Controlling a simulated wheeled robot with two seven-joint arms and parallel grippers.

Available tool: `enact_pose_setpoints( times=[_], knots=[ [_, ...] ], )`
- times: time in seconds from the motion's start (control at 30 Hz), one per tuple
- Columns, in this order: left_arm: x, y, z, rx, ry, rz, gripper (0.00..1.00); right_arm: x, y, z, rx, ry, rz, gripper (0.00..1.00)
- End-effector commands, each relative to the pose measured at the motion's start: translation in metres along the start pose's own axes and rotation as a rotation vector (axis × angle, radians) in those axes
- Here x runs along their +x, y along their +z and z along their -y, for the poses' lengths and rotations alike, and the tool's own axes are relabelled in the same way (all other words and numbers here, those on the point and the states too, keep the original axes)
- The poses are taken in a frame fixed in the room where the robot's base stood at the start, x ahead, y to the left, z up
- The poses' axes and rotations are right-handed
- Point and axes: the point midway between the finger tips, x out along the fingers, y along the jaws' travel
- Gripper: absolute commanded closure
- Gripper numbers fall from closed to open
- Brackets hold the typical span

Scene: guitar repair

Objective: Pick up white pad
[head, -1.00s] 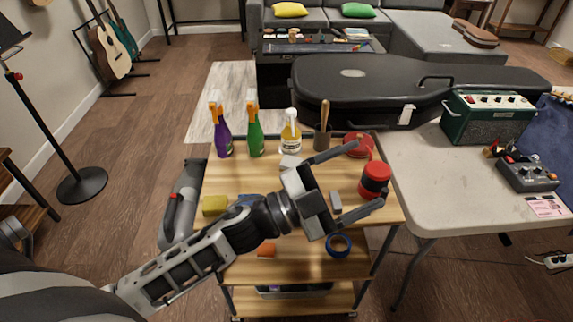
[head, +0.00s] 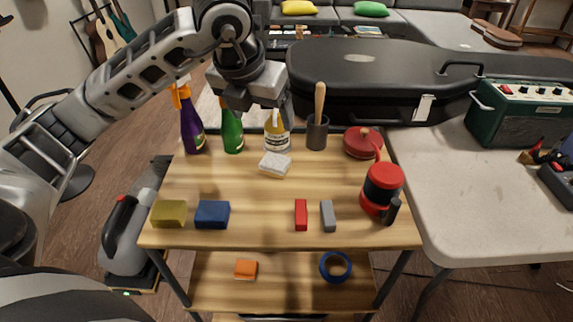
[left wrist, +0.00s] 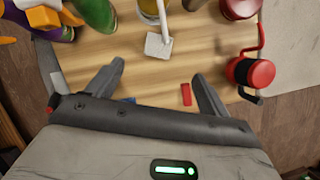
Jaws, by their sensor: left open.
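The white pad (head: 275,164) lies on the top of the wooden cart (head: 265,233), just in front of the bottles. It also shows in the left wrist view (left wrist: 157,45), beyond my fingertips and roughly centred between them. My left gripper (head: 260,98) hangs above the back of the cart, in front of the green and yellow bottles in the head view. In the left wrist view its two fingers (left wrist: 157,82) are spread with nothing between them. The gripper is apart from the pad. My right gripper is not in view.
Yellow (head: 169,214), blue (head: 212,215), red (head: 301,215) and grey (head: 328,216) blocks lie nearer the front, with bare wood between.

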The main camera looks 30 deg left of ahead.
Motion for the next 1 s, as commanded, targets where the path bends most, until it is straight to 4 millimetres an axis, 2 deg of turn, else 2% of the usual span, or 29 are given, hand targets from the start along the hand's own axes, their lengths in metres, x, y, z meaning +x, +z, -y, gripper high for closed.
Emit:
enact_pose_setpoints(
  times=[0.4,0.5,0.73,1.0],
  knots=[
    [0.082,-0.002,-0.001,-0.002,0.006,-0.005,0.2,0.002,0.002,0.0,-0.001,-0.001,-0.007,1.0],
    [0.095,-0.001,-0.001,-0.003,0.005,-0.004,0.2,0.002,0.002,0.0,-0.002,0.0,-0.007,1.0],
    [0.111,-0.001,-0.001,-0.001,0.003,-0.002,0.2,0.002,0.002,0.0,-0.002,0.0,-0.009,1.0],
    [0.149,-0.004,0.001,-0.002,0.004,-0.003,0.2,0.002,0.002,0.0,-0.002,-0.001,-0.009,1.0]
  ],
)
